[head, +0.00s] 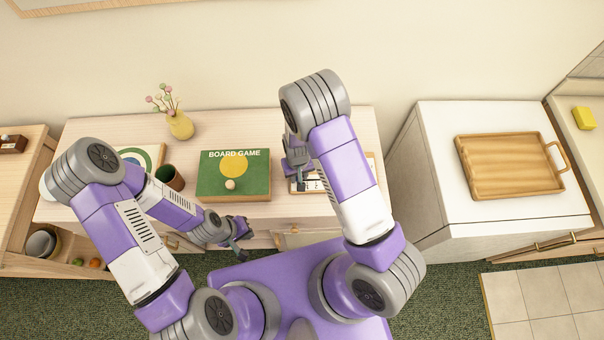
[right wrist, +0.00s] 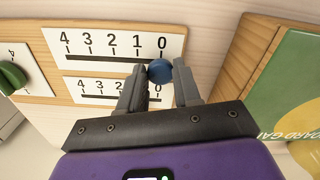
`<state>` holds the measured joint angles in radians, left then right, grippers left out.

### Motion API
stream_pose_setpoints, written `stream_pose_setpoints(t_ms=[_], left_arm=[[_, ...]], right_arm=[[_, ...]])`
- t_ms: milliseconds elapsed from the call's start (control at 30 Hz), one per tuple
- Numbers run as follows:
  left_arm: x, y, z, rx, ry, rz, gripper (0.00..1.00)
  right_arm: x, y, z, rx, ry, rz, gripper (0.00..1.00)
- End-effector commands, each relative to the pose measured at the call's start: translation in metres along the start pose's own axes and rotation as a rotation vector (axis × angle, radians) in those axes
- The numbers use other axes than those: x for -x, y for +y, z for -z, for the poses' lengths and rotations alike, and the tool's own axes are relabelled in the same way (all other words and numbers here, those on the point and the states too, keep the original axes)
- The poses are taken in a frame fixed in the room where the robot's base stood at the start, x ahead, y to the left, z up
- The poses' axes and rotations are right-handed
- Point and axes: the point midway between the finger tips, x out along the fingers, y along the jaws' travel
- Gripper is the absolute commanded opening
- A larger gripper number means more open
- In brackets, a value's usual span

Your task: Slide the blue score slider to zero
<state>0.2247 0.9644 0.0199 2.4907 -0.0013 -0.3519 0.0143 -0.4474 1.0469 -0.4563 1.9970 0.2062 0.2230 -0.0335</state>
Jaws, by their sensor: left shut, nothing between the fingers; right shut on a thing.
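The score board (head: 312,186) is a white-faced panel in a wooden frame at the right of the cabinet top, partly hidden by my right arm. In the right wrist view the score board (right wrist: 116,22) has two scales reading 4 3 2 1 0. The round blue score slider (right wrist: 160,71) sits at the 0 end of the upper slot, just under the 0. My right gripper (right wrist: 158,82) is shut on it, one finger on each side. The head view does not show the slider. My left gripper (head: 242,255) is shut and empty in front of the cabinet.
A green knob (right wrist: 12,77) is left of the scales. A yellow vase (head: 181,126) and dark cup (head: 170,178) stand farther left. A wooden tray (head: 510,165) lies right.

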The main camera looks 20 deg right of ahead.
Motion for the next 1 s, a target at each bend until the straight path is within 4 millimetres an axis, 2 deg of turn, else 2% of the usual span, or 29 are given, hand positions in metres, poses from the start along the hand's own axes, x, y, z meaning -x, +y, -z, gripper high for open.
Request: stream_pose_setpoints(t_ms=[33, 200, 467, 567, 900, 1000], left_arm=[[0.0, 0.0, 0.0, 0.0, 0.0, 0.0, 0.0], [0.0, 0.0, 0.0, 0.0, 0.0, 0.0, 0.0], [0.0, 0.0, 0.0, 0.0, 0.0, 0.0, 0.0], [0.0, 0.0, 0.0, 0.0, 0.0, 0.0, 0.0], [0.002, 0.001, 0.0, 0.0, 0.0, 0.0, 0.0], [0.003, 0.001, 0.0, 0.0, 0.0, 0.0, 0.0]], right_arm=[[0.001, -0.005, 0.001, 0.004, 0.004, 0.007, 0.34], [0.001, -0.004, 0.001, 0.004, 0.004, 0.006, 0.58], [0.001, -0.003, 0.001, 0.003, 0.003, 0.004, 0.58], [0.007, -0.003, 0.001, 0.003, 0.003, 0.004, 0.58], [0.061, -0.004, 0.002, 0.004, 0.006, 0.006, 0.58], [0.071, -0.003, 0.001, 0.005, 0.005, 0.005, 0.58]])
